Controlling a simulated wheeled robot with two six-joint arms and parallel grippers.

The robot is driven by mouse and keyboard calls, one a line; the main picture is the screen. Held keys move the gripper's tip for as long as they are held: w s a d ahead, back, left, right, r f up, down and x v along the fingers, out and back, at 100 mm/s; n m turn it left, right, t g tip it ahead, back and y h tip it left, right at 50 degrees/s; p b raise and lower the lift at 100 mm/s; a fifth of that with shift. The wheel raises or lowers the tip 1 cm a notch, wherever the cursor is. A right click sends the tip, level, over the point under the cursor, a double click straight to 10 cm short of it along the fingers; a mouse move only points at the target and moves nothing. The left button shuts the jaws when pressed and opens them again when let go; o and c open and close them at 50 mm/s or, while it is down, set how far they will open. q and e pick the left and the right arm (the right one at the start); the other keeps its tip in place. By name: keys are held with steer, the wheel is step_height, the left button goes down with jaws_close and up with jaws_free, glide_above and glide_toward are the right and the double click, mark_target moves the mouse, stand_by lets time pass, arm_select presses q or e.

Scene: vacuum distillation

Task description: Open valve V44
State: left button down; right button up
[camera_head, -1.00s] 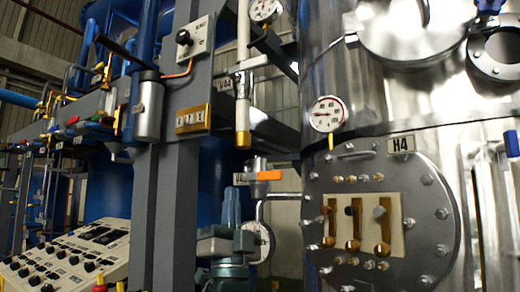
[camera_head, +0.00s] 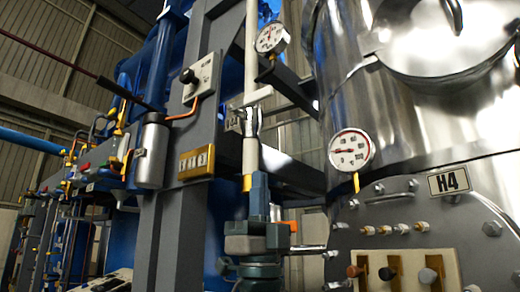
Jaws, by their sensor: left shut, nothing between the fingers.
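My left gripper (camera_head: 258,182) shows below the centre, with blue-grey fingers pointing up on a teal wrist. It is shut and empty. It overlaps the lower end of a pale vertical pipe; I cannot tell whether they touch. A valve with a grey handle (camera_head: 257,95) sits on that pipe above the fingertips, with a small tag (camera_head: 232,122) at its left that I cannot read. The end of an orange valve handle (camera_head: 292,226) shows just right of my gripper, which hides most of that valve. I cannot tell which valve is V44. My right gripper is not in view.
A steel vessel with an H4 plate (camera_head: 449,182) fills the right side. A dial gauge (camera_head: 350,150) is on its wall, and another gauge (camera_head: 271,38) hangs higher. A grey steel column (camera_head: 163,225) with a yellow switch plate (camera_head: 196,162) stands left of my gripper.

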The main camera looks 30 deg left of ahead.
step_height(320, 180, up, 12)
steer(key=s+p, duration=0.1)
steer(key=p, duration=1.1)
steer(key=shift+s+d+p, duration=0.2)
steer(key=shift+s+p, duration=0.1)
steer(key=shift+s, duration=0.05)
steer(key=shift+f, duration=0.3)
